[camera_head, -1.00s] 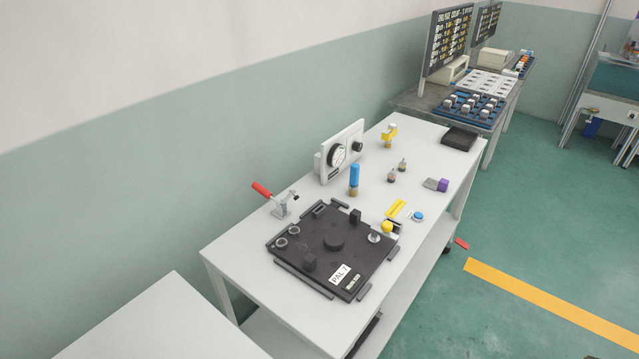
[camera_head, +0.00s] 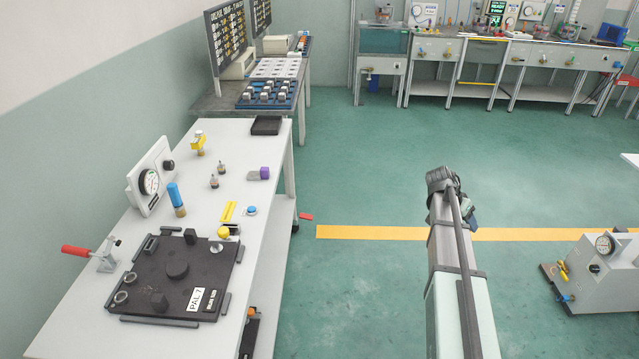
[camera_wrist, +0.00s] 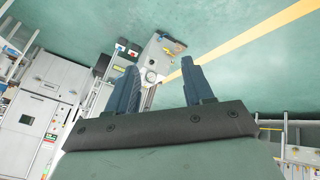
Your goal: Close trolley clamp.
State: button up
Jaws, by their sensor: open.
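The clamp (camera_head: 104,258) is a silver toggle clamp with a red handle (camera_head: 76,250). It stands on the white trolley top (camera_head: 70,310) at the left in the head view, beside the black pallet plate (camera_head: 150,270) marked PAL 7. Its handle points out to the left, away from the plate, and tilts slightly. Whether its tip touches the plate is too small to tell. My gripper (camera_wrist: 160,75) shows in the wrist view with its two dark fingers apart and nothing between them. It is away from the clamp, which is not seen in the wrist view.
A gauge box (camera_head: 150,178), a blue-topped cylinder (camera_head: 176,198) and small parts stand behind the plate. A grey machine with a gauge (camera_head: 600,270) is on the floor at right. Green floor (camera_head: 350,290) lies open between the trolley and my arm.

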jog(key=w+a+r+n+t+y, duration=0.15)
jog(key=w+a+n, duration=0.35)
jog(key=a, duration=0.9)
jog(key=w+a+r+n+t+y, duration=0.15)
jog(key=w+a, duration=0.45)
jog(key=a, duration=0.9)
jog(key=a+r+n+y, duration=0.2)
jog(key=a+n, duration=0.2)
jog(key=a, duration=0.9)
jog(key=a+r+n+y, duration=0.1)
jog(key=a+r+n, duration=0.15)
jog(key=a, duration=1.05)
notch_tip(320, 180, up, 9)
jog(key=n+g+y, duration=0.6)
jog(key=n, duration=0.9)
send_over(74, 248)
jog(key=w+d, duration=0.3)
jog(key=d, duration=0.2)
jog(key=x, duration=1.3)
jog(key=shift+d, duration=0.2)
